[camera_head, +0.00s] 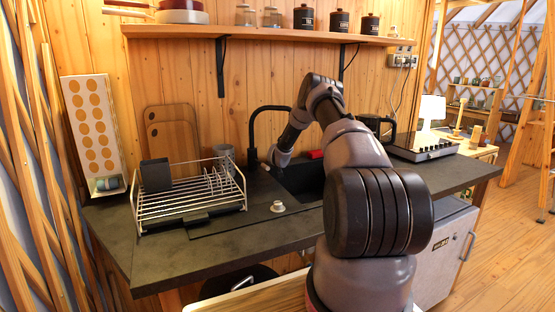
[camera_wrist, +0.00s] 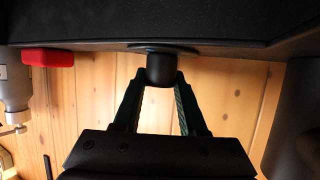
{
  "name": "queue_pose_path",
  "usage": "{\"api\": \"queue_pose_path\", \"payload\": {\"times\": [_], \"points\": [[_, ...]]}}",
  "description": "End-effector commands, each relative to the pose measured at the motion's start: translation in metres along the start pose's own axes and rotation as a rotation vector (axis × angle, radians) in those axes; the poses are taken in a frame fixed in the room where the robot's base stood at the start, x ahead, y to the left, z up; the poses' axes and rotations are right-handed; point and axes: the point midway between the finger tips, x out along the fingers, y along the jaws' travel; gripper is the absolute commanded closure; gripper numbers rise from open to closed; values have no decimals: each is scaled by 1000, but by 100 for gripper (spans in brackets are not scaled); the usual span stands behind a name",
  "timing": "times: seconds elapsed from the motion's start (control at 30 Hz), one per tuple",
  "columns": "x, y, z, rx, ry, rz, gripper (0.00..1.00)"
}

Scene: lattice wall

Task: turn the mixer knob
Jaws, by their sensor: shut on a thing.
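The mixer knob (camera_wrist: 160,68) is a short black cylinder on a dark surface at the top of the wrist view. My gripper (camera_wrist: 160,80) has one finger on each side of the knob and is shut on it. In the head view my arm reaches over the counter to the sink area, beside the black faucet (camera_head: 252,125). My fingers and the knob cannot be made out there. Whether the knob is turned cannot be told.
A red object (camera_head: 316,154) lies by the sink, and it also shows in the wrist view (camera_wrist: 48,57). A wire dish rack (camera_head: 190,205) stands on the counter (camera_head: 130,240) to the left. A shelf (camera_head: 270,36) with jars runs above.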

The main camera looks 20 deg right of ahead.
Motion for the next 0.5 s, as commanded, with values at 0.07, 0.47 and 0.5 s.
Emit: {"api": "queue_pose_path", "payload": {"times": [0.07, 0.47, 0.5], "points": [[0, 0, 0, 0, 0, 0, 100], [0, 0, 0, 0, 0, -1, 29], [0, 0, 0, 0, 0, -1, 29]]}}
